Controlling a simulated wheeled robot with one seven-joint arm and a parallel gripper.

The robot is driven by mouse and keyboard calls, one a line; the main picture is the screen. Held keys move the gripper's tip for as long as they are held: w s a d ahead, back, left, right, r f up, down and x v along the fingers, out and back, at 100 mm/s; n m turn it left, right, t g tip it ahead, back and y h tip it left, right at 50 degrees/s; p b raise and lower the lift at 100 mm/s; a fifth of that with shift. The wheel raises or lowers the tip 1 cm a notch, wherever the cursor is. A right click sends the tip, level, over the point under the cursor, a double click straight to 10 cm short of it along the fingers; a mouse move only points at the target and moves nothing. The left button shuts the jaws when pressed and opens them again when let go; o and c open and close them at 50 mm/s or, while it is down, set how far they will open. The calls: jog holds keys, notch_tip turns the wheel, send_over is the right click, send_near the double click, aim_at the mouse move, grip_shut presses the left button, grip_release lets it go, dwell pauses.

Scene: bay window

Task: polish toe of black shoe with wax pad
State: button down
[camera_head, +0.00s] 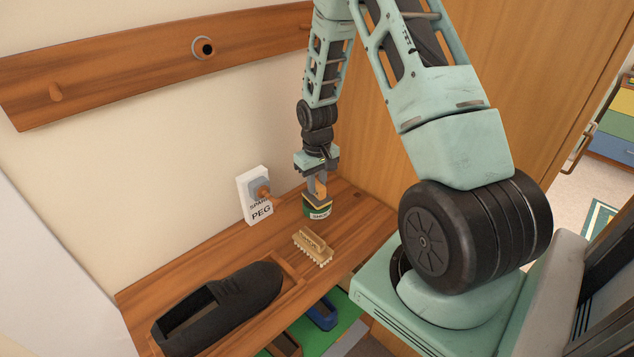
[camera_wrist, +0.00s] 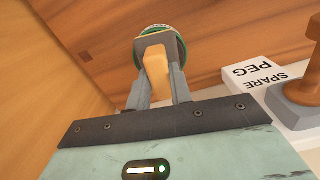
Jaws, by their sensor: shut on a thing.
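The black shoe (camera_head: 240,290) lies in a shallow wooden tray on the bench in the head view, its toe end toward the right and back. My gripper (camera_head: 320,184) is shut on the tan handle of the wax pad (camera_head: 321,190), pointing down over a green labelled tin (camera_head: 318,212) at the back of the bench. In the wrist view my gripper (camera_wrist: 158,85) has the pad's handle (camera_wrist: 156,70) between its fingers. The pad's grey plate (camera_wrist: 171,42) is over the tin's green rim (camera_wrist: 140,50). I cannot tell whether the pad touches the tin's contents.
A brush (camera_head: 313,247) lies on the bench (camera_head: 205,262) between tin and shoe. A white "SPARE PEG" box (camera_head: 250,208) with a peg stands near the wall, left of the tin. A peg rail (camera_head: 130,75) is above. A blue bin (camera_head: 322,314) sits below the front edge.

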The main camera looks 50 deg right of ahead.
aim_at(317, 183)
jog(key=shift+r+p, duration=2.75)
jog(key=shift+r, duration=0.75)
